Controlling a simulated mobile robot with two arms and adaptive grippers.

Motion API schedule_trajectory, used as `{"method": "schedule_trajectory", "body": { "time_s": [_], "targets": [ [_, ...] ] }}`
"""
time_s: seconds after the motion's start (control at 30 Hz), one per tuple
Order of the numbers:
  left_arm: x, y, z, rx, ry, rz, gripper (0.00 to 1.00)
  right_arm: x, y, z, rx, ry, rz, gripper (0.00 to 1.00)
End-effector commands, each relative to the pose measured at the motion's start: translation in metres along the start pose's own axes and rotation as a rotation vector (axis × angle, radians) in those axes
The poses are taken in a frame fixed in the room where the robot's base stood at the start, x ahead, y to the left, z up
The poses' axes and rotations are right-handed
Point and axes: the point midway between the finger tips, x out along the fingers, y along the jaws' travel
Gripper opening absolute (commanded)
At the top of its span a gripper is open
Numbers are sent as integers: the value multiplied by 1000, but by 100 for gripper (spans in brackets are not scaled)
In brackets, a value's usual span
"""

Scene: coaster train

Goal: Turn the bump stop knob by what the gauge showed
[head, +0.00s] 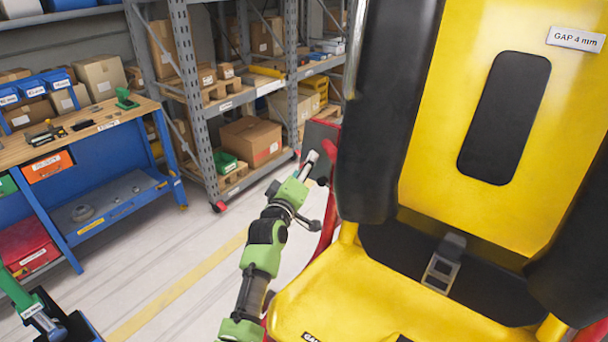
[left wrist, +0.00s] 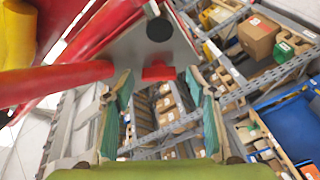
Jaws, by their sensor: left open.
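A yellow coaster seat (head: 480,120) with black padding fills the right of the head view. A label (head: 576,39) at its top reads "GAP 4 mm". My left gripper (head: 314,162) is beside the seat's left side, close to a dark plate (head: 323,137). In the left wrist view, my left gripper (left wrist: 160,88) is open, with nothing between its green-padded fingers. A small red block-like part (left wrist: 158,72), possibly the knob, is just beyond the fingertips on a grey plate (left wrist: 125,50). A black round part (left wrist: 158,28) is above it. I see no gauge. My right gripper is not in view.
Red tubes (left wrist: 60,82) run close to the gripper's left in the left wrist view. Metal shelving (head: 200,120) with cartons stands behind. A blue workbench (head: 75,150) with bins and tools is at the left.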

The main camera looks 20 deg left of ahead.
Motion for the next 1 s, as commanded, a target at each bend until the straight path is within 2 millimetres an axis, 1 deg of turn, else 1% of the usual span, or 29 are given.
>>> {"method": "schedule_trajectory", "body": {
  "time_s": [0.03,0.13,0.37,0.4,0.47,0.5,0.53,0.57,0.83,1.0],
  "targets": [
    [3,0,0,0,0,1,51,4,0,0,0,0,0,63],
    [6,0,0,0,0,0,51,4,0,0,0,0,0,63],
    [6,1,0,0,0,0,51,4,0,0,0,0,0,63],
    [6,1,0,0,0,0,49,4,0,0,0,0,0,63],
    [6,1,0,0,0,0,33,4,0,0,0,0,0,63],
    [6,1,0,0,0,0,23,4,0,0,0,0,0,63],
    [6,1,0,0,0,0,15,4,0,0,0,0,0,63],
    [6,1,0,0,0,0,13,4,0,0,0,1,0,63],
    [6,-1,1,13,0,5,13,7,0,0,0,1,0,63],
    [6,-4,1,65,0,28,13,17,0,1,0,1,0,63]
  ]
}}
